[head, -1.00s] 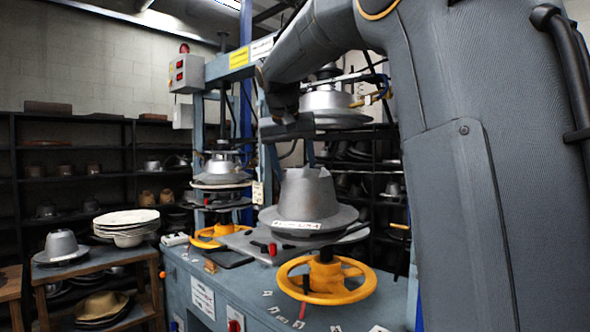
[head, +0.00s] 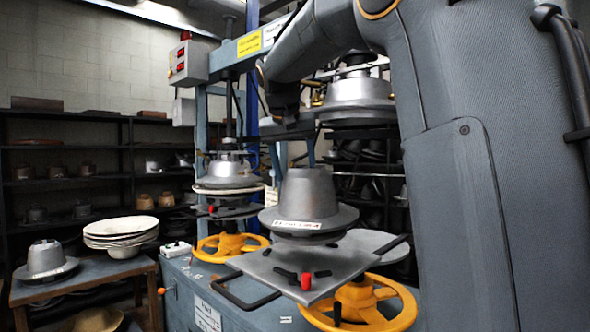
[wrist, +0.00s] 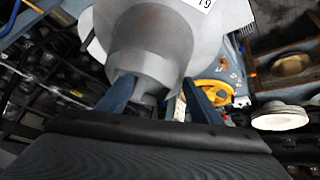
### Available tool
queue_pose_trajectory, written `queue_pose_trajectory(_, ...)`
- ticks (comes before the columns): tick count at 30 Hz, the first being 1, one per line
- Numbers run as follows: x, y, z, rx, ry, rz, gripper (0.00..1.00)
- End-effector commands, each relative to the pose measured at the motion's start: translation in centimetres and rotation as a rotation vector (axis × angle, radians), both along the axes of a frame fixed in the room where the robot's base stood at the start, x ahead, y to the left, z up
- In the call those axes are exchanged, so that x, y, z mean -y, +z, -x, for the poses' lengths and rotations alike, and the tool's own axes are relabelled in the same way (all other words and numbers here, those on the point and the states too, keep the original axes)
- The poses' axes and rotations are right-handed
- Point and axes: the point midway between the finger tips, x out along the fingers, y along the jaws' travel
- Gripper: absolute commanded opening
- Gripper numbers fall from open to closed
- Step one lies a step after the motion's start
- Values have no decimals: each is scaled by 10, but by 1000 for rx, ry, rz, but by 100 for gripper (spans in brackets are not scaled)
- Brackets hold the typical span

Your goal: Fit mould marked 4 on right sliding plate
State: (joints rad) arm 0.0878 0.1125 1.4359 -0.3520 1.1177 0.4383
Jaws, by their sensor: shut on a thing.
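My gripper (head: 294,155) is shut on the top of a grey metal hat mould (head: 308,195) and holds it upright. A white label on its brim is too small to read in the head view. In the wrist view the mould (wrist: 150,35) sits between my two blue fingers (wrist: 158,88), and its label is cut off and upside down. The right sliding plate (head: 275,268) is a flat grey plate with a red knob (head: 306,281) and black clamps. The mould is over its far left part, with a dark gap beneath the brim.
Yellow handwheels (head: 362,305) stand below the plate and at the left press (head: 230,246). Another mould (head: 46,258) and stacked white brims (head: 120,230) are on a side table. An upper press head (head: 352,98) hangs behind my gripper. A round grey disc (head: 372,243) lies at the right.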

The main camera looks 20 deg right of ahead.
Motion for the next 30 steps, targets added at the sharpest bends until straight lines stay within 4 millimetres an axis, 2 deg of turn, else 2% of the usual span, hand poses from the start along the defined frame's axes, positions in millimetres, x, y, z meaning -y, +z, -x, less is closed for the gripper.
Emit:
queue_pose_trajectory(17, 0, 2, 0, 4, 0, 1, 0)
queue_pose_trajectory(30, 1, -12, 1, -22, 0, -32, 0)
